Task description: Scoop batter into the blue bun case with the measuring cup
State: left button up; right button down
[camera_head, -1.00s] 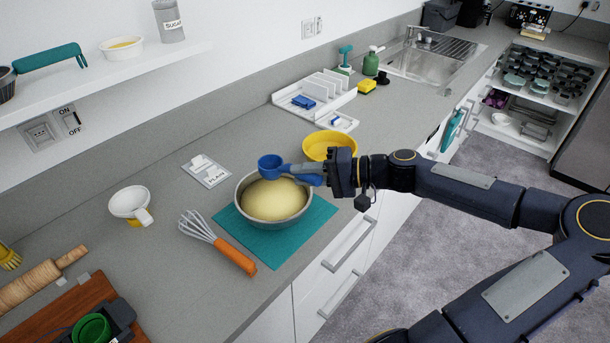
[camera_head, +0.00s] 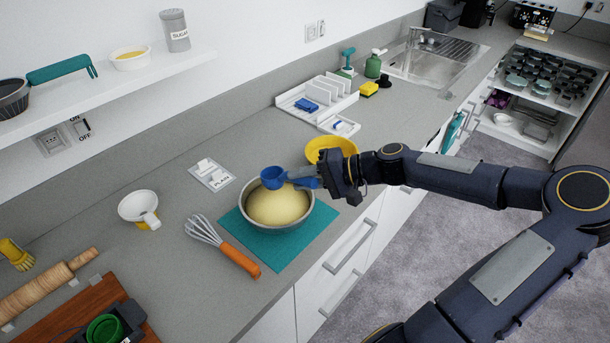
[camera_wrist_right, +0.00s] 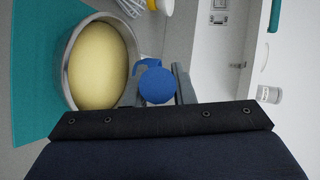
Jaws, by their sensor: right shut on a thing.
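My right gripper (camera_head: 316,177) is shut on the blue measuring cup (camera_head: 272,177), holding it over the back rim of the metal bowl (camera_head: 309,217). The bowl holds pale yellow batter (camera_head: 277,204). In the right wrist view the cup (camera_wrist_right: 157,85) shows between the fingers (camera_wrist_right: 160,92), beside the bowl (camera_wrist_right: 66,73) of batter (camera_wrist_right: 96,65). I cannot tell whether the cup touches the batter or holds any. A green round case (camera_head: 104,329) sits in a dark tray at the bottom left. I cannot make out the blue bun case. My left gripper is out of view.
The bowl stands on a teal mat (camera_head: 287,253). An orange-handled whisk (camera_head: 239,258) lies left of it, with a white cup (camera_head: 138,207) farther left. A rolling pin (camera_head: 42,287) lies near the tray. A yellow bowl (camera_head: 331,147) stands behind my gripper.

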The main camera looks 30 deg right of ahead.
jog(key=shift+w+a+r+g+h+p, duration=0.3)
jog(key=shift+w+g+h+p, duration=0.25)
jog(key=shift+p, duration=0.4)
jog(key=shift+w+a+r+m+g+h, duration=0.1)
jog(key=shift+w+m+g+h, duration=0.15)
jog(key=shift+w+m+g, duration=0.15)
jog(key=shift+w+a+g, duration=0.1)
jog(key=shift+w+g, duration=0.25)
jog(key=shift+f+b, duration=0.45)
jog(key=shift+f, duration=0.4)
jog(key=shift+t+y, duration=0.4)
jog(key=shift+t, duration=0.5)
jog(key=shift+s+d+f+b, duration=0.15)
jog(key=shift+s+f+b, duration=0.15)
jog(key=shift+f+b, duration=0.6)
jog(key=shift+s+d+f+b, duration=0.1)
jog(key=shift+s+f+b, duration=0.25)
jog(key=shift+f+b, duration=0.55)
jog(key=shift+s+d+f+b, duration=0.25)
jog(key=shift+f+b, duration=0.35)
jog(key=shift+b, duration=0.6)
jog(key=shift+s+d+f+n+t+y+b, duration=0.1)
jog(key=shift+s+f+n+t+y+b, duration=0.35)
jog(key=shift+s+f+t+b, duration=0.55)
jog(key=shift+w+r+g, duration=0.25)
jog(key=shift+r+g, duration=0.05)
